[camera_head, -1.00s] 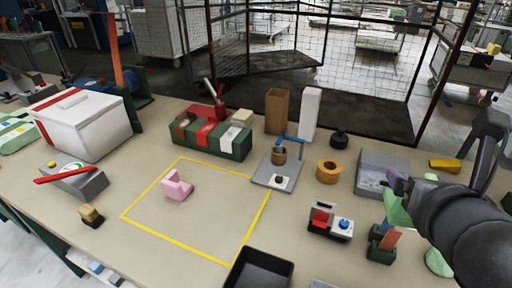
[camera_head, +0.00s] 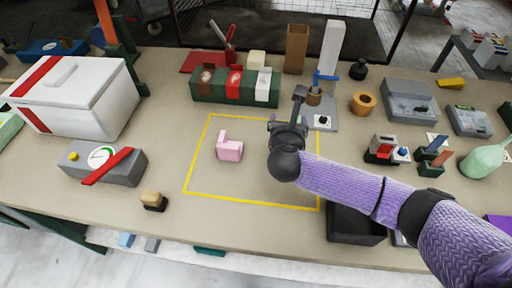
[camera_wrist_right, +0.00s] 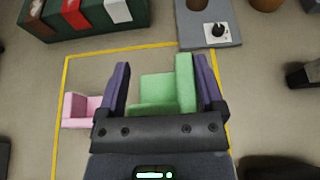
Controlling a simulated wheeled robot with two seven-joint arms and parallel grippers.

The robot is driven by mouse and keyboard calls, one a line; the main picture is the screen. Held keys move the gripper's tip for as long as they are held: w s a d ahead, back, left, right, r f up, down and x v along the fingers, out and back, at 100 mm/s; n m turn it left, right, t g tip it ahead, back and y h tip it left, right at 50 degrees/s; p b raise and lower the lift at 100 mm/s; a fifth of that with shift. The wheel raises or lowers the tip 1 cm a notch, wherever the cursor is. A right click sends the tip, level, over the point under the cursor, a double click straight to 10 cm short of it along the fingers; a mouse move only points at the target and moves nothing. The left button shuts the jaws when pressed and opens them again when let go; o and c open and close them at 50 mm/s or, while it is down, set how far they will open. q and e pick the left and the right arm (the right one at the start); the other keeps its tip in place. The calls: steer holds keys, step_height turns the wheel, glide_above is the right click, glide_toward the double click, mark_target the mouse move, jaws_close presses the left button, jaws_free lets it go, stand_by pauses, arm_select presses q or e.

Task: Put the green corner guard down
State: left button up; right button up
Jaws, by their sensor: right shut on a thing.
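The green corner guard (camera_wrist_right: 170,92) is an L-shaped foam piece between the two purple fingers of my right gripper (camera_wrist_right: 162,85) in the right wrist view. My right gripper is shut on it, inside the right part of the yellow taped square. In the head view my right gripper (camera_head: 288,128) hides the guard. A pink corner guard (camera_head: 229,147) stands inside the square to the left, apart from my gripper; it also shows in the right wrist view (camera_wrist_right: 80,108). I cannot tell whether the green guard touches the table. My left gripper is not in view.
A dark green box with colored sections (camera_head: 235,87) stands behind the square. A grey plate with a dial (camera_head: 323,121) is just behind my right gripper. A black tray (camera_head: 352,228) lies at front right. The front left of the square is clear.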

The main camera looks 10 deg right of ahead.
step_height(320, 180, down, 8)
steer(key=b, duration=0.3)
steer(key=shift+f, duration=0.25)
steer(key=shift+r, duration=0.15)
steer(key=o, duration=0.9)
steer(key=shift+o, duration=0.2)
steer(key=shift+s+r, duration=0.2)
steer(key=p+v, duration=0.4)
steer(key=v, duration=0.7)
steer(key=shift+s+p, duration=0.25)
steer(key=shift+p, duration=0.05)
